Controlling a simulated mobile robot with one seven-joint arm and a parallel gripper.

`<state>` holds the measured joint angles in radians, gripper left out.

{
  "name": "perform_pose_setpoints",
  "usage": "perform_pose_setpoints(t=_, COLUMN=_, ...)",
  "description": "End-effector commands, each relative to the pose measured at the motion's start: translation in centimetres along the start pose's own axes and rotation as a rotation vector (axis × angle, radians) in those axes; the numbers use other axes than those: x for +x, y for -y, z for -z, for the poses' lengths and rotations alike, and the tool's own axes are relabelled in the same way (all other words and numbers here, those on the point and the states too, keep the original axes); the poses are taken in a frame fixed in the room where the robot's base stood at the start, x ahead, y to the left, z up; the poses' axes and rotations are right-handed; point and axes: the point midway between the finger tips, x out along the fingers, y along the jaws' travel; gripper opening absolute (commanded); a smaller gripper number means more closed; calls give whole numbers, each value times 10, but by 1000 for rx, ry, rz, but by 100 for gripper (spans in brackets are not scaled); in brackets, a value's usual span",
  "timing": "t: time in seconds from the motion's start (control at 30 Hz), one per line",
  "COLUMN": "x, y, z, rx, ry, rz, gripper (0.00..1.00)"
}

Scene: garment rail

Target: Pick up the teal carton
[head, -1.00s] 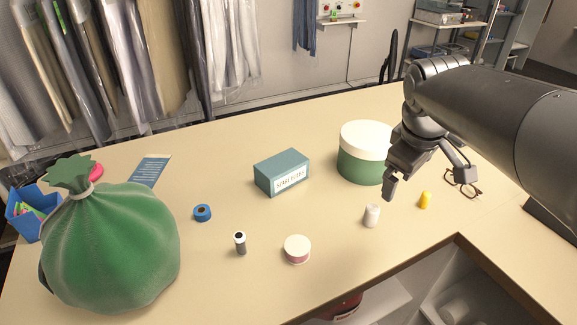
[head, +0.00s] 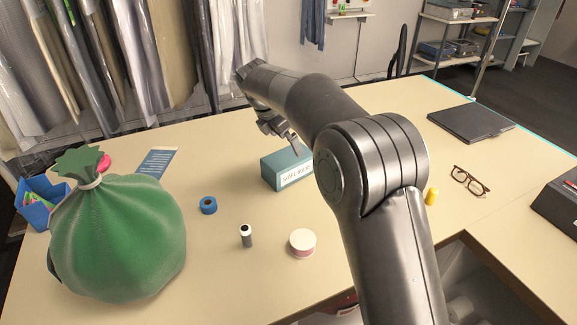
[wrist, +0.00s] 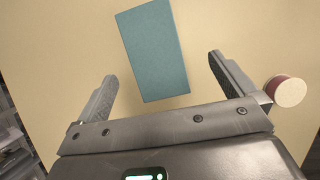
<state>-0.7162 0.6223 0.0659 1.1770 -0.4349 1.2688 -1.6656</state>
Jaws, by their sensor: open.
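The teal carton (head: 284,171) lies on the table in the head view, with a white label on its near side. My gripper (head: 279,135) is above and just behind it, partly hidden by my arm. In the wrist view the carton's plain teal top (wrist: 153,50) shows ahead of my gripper (wrist: 157,72), roughly between the lines of its two fingers and slightly tilted. The fingers are spread wide and empty. The carton's lower end reaches in between the fingertips in the picture; I see no contact.
A large green sack (head: 120,240) fills the left. A yellow item (head: 431,196) and glasses (head: 470,181) lie right.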

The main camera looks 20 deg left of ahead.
Motion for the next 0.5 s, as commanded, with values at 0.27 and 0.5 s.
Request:
perform_pose_setpoints(t=0.27, x=31, y=-8, z=8, rx=-43, ry=4, rz=6, gripper=100)
perform_pose_setpoints(t=0.5, x=59, y=-8, z=7, rx=-41, ry=4, rz=3, gripper=100)
